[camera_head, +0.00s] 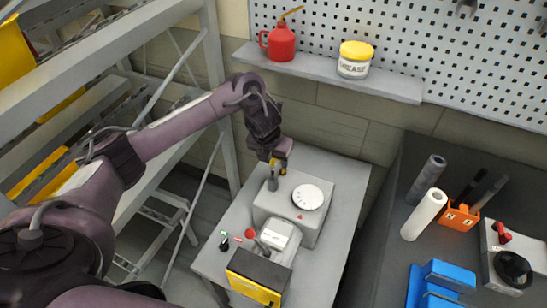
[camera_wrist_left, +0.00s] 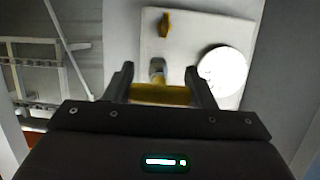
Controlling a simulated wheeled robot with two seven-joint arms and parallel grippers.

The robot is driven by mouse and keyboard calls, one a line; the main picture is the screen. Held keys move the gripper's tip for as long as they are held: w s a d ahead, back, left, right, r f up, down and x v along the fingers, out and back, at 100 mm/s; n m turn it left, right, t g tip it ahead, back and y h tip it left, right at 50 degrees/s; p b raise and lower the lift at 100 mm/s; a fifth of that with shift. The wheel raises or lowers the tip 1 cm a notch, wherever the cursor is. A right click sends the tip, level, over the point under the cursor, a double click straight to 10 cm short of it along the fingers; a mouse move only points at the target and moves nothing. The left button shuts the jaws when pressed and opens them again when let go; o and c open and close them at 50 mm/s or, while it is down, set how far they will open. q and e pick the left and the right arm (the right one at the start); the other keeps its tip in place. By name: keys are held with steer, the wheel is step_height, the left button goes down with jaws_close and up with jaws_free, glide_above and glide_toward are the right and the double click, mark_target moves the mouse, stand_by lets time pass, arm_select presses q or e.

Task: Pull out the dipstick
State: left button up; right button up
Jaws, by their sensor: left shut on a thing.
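The dipstick's yellow handle (camera_wrist_left: 160,95) lies across between the two fingertips of my left gripper (camera_wrist_left: 160,90) in the left wrist view. In the head view my left gripper (camera_head: 277,168) is low over the far left part of the grey machine housing (camera_head: 267,206). A short grey tube (camera_head: 272,182) stands there, close to the fingers; its end also shows in the wrist view (camera_wrist_left: 157,70). I cannot tell how far the dipstick's rod is in the tube, because the gripper hides it. My right gripper is not in view.
The housing has a white dial (camera_head: 308,196) and a small yellow part (camera_wrist_left: 165,24). A black-and-yellow box (camera_head: 256,277) stands in front. A steel rack is at left. A bench at right holds a white roll (camera_head: 424,214) and an orange holder (camera_head: 458,217).

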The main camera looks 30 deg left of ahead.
arm_select(q)
steer(key=shift+r+p, duration=1.75)
steer(key=shift+r, duration=0.3)
